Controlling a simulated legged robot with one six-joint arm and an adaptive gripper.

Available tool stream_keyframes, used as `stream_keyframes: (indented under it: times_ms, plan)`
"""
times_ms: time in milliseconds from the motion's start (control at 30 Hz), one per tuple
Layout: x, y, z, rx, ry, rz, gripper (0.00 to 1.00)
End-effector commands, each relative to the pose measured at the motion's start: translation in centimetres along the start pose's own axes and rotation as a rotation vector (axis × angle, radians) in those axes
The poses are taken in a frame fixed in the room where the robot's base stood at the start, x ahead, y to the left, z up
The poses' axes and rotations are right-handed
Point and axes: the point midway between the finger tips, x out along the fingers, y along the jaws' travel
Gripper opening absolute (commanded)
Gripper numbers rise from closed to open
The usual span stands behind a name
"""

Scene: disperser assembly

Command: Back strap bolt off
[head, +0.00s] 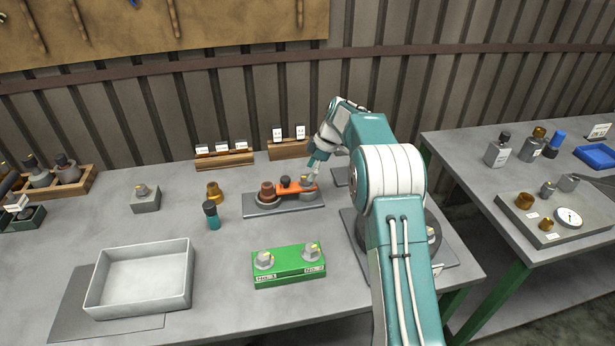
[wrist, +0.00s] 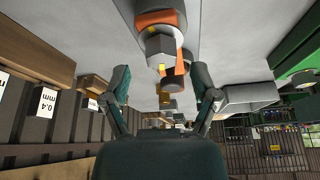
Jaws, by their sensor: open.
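An orange strap (head: 290,187) lies over a grey base plate (head: 260,207), with a brown knob (head: 267,191) at its left end. A grey hex bolt (head: 307,184) sits at the strap's right end, under my gripper (head: 312,166). In the wrist view my gripper (wrist: 161,82) is open, its fingers spread either side of the picture's middle. A grey hex head with a yellow mark (wrist: 160,47) shows ahead of and between the fingers, with the orange strap (wrist: 160,19) behind it. Nothing is held. Exact fingertip clearance to the bolt cannot be told.
A green block (head: 288,268) with two hex bolts stands in front. An empty grey tray (head: 140,284) is at front left. A grey block (head: 145,201), a brass piece (head: 214,192) and a teal bottle (head: 212,217) stand left of the plate. Labelled wooden racks (head: 224,161) line the back.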

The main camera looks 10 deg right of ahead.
Motion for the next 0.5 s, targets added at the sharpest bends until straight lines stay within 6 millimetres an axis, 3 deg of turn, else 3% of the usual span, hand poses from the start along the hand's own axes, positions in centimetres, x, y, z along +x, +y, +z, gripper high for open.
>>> stream_keyframes:
  times_ms: [300,500]
  plan:
    - [-6.7,0.2,0.0,-0.001,0.000,0.004,0.77]
    - [-8.7,0.2,0.0,0.000,0.000,0.001,0.77]
